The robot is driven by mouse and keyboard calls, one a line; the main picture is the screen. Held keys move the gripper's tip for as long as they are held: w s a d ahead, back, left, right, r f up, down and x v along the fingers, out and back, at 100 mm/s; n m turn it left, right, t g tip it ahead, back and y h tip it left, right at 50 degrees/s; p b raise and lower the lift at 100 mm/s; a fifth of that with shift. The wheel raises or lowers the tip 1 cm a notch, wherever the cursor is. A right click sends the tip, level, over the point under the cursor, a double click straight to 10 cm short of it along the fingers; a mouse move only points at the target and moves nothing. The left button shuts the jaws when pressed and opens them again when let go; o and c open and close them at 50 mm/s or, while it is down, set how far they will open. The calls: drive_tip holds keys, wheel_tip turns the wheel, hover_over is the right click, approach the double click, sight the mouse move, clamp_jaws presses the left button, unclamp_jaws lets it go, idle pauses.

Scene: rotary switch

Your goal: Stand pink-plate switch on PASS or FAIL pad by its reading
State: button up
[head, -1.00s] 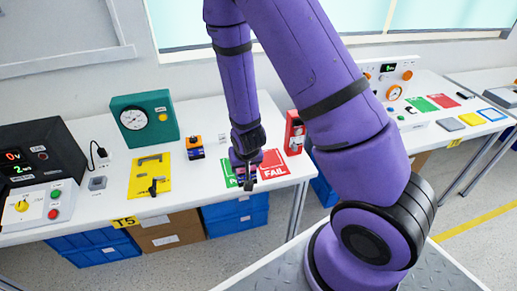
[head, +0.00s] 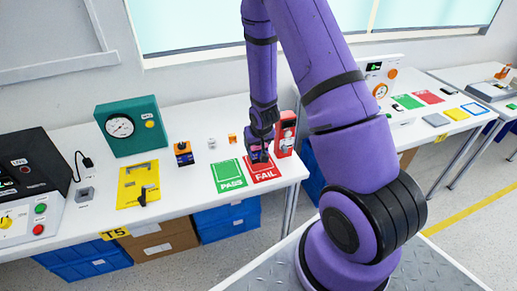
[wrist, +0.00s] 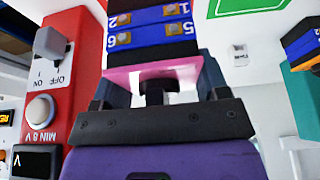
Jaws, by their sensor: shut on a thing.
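The pink-plate switch is clearest in the wrist view, with its pink plate (wrist: 150,76) and black and blue layers bearing numbered brass terminals. My gripper (wrist: 153,97) is shut on its dark shaft, below the plate in that picture. In the head view my gripper (head: 258,152) is over the far part of the red FAIL pad (head: 266,176). The switch is mostly hidden there, and I cannot tell whether it touches the pad. The green PASS pad (head: 228,178) lies bare just left. Part of a green pad (wrist: 238,8) shows in the wrist view.
A red tester (head: 285,133) stands close right of my gripper; its ON/OFF toggle (wrist: 50,42) shows in the wrist view. An orange-plate switch (head: 183,153), yellow fixture (head: 135,185) and teal gauge box (head: 128,126) stand left. The table's front edge is near the pads.

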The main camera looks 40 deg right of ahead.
drive_tip(key=shift+w+d, duration=0.2)
drive_tip(key=shift+d, duration=0.25)
drive_tip(key=shift+d+f, duration=0.1)
drive_tip(key=shift+f, duration=1.7)
drive_tip(key=shift+f, duration=0.1)
drive_tip(key=o, duration=1.1)
